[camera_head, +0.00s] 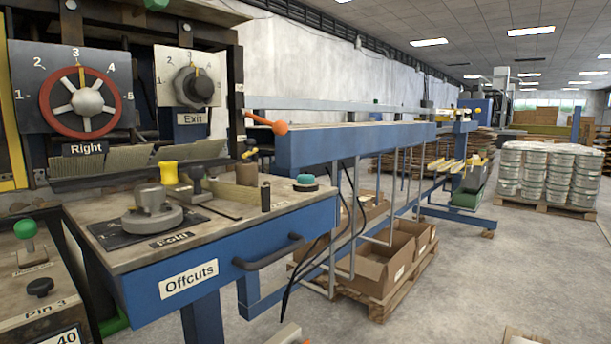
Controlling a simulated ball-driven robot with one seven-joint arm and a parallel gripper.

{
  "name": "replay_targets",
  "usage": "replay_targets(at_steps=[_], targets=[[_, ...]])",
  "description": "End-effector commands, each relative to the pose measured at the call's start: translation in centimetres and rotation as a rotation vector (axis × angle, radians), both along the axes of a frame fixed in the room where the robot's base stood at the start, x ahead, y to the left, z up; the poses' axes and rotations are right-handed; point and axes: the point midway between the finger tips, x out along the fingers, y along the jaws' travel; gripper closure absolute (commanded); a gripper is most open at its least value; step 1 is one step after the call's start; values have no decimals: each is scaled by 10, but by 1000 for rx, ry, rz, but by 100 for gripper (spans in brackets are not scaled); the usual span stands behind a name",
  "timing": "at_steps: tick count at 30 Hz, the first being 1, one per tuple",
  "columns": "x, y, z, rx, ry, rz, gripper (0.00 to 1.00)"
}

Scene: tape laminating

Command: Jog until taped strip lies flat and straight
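I cannot make out a taped strip for certain. The laminating machine fills the left side. Its red handwheel dial (86,103), labelled Right, has its yellow pointer near 3. A grey knob (193,87), labelled Exit, also points up. Below them is a worktop (130,252) with a round grey piece (152,214) beside the Fold label, a yellow knob (168,173) and a teal button (306,181). A long blue outfeed bench (350,146) runs away to the right. No control is labelled as jog. My gripper is not in view.
A drawer labelled Offcuts (188,279) with a dark handle is under the worktop. Open cardboard boxes (385,263) sit on a pallet below the bench, near hanging cables. Stacked tins (549,172) stand on a pallet at the right. The concrete floor (470,275) between is mostly clear.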

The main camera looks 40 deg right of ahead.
Motion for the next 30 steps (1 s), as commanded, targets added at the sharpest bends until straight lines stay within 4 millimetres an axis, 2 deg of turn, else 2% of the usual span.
replay_targets(at_steps=[2, 20, 30], targets=[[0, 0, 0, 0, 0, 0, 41], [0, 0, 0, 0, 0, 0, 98], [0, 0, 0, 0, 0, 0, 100]])
